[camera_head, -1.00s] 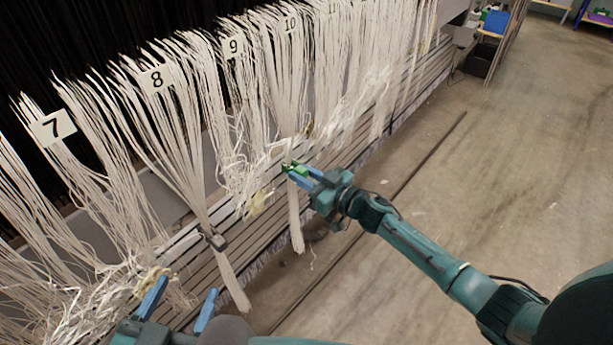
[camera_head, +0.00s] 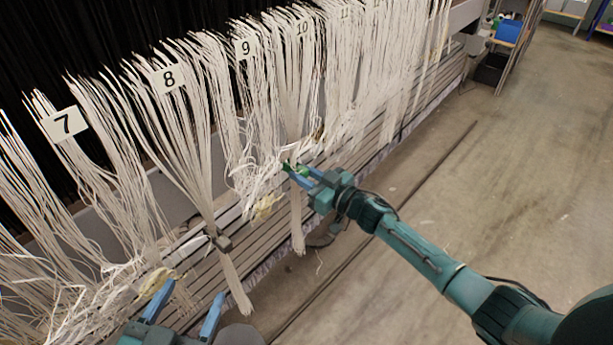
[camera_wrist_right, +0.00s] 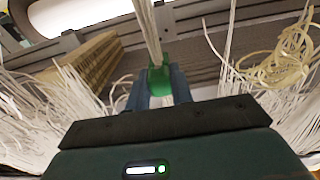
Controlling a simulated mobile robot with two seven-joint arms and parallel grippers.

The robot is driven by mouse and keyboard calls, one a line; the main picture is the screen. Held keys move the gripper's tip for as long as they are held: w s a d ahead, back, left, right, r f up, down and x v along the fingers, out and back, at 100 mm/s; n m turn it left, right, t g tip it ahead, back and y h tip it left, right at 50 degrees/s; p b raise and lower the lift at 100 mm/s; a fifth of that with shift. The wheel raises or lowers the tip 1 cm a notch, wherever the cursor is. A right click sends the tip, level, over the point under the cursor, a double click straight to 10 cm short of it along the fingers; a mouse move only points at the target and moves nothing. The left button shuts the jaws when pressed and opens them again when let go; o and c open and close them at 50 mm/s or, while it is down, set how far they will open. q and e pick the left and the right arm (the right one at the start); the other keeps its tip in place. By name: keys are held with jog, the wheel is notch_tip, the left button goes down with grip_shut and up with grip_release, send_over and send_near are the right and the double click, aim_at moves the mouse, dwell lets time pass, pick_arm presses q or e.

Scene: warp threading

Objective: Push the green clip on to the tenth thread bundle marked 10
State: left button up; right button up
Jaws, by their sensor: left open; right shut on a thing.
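The green clip (camera_head: 302,171) is between the blue fingers of my right gripper (camera_head: 300,174), which is shut on it. The white thread bundle (camera_head: 297,222) under label 10 (camera_head: 303,29) hangs down at these fingertips. In the right wrist view the bundle (camera_wrist_right: 150,32) runs down to the green clip (camera_wrist_right: 158,78), held between the fingers (camera_wrist_right: 158,88). The two appear to meet, but I cannot tell whether the clip is fully around the threads. My left gripper (camera_head: 187,300) is open and empty at the lower left, in front of the bundles.
Bundles labelled 7 (camera_head: 65,123), 8 (camera_head: 168,78) and 9 (camera_head: 245,49) hang to the left. A dark clip (camera_head: 221,242) sits on bundle 8. Slatted grey boards (camera_head: 265,238) run behind the threads. The concrete floor (camera_head: 510,190) at right is open.

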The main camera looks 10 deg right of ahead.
jog(key=shift+w+r, duration=0.1)
dwell(0.5)
jog(key=o, duration=0.9)
jog(key=shift+o, duration=0.4)
jog(key=o, duration=0.3)
jog(key=shift+p+v, duration=1.15)
jog(key=shift+v, duration=0.5)
jog(key=shift+p+v, duration=1.3)
jog(key=shift+v, duration=1.55)
